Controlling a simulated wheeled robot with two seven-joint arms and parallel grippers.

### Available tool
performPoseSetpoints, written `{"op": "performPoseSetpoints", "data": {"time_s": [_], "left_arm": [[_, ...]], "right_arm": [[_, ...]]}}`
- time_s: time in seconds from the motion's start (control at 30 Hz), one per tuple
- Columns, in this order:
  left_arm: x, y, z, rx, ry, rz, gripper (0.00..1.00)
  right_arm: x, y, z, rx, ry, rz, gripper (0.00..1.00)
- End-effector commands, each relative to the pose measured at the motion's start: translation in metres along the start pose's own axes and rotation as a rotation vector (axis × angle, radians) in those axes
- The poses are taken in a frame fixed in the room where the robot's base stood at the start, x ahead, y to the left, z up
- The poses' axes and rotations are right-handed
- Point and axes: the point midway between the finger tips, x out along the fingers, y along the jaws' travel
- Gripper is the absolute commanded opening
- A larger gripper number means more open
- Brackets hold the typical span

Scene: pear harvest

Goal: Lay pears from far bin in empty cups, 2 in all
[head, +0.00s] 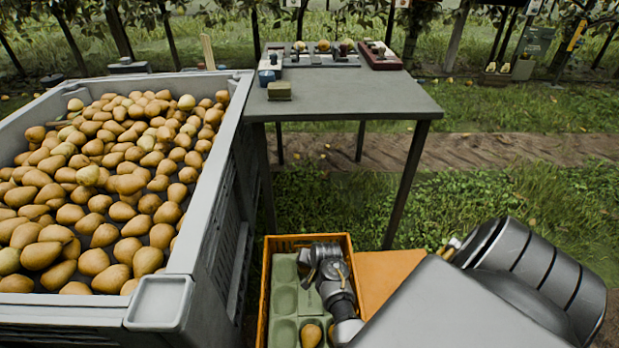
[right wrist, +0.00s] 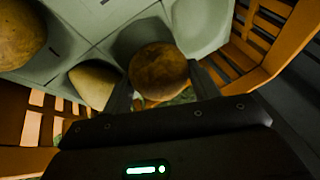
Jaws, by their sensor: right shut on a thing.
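My right gripper (right wrist: 160,88) is shut on a brown pear (right wrist: 159,66) in the right wrist view, one finger on each side. The pear is low over a pale green cup tray (head: 284,270); I cannot tell whether it touches a cup. Another pear (right wrist: 93,82) sits close to its left, and a third pear (right wrist: 18,35) is at the upper left. An empty cup (right wrist: 203,22) is at the upper right. In the head view one pear (head: 311,334) lies in a tray cup near the bottom edge. The held pear is hidden there. My left gripper is not in view.
An orange crate (head: 292,240) surrounds the tray, its slatted walls close around my right gripper. A large grey bin (head: 208,215) full of pears stands at left. A grey table (head: 350,100) with small items stands behind. Grass is open at right.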

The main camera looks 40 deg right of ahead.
Motion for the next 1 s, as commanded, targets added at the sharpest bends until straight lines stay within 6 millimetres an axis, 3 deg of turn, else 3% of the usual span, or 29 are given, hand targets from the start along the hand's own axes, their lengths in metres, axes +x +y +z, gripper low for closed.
{"op": "performPoseSetpoints", "data": {"time_s": [0.9,0.93,1.0], "left_arm": [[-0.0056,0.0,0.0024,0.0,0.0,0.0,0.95],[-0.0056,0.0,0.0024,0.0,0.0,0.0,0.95],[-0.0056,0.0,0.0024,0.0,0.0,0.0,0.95]], "right_arm": [[0.0093,0.0032,0.0036,0.0,0.0,0.0,0.32],[0.0093,0.0032,0.0036,0.0,0.0,0.0,0.62],[0.0093,0.0032,0.0036,0.0,0.0,0.0,0.71]]}}
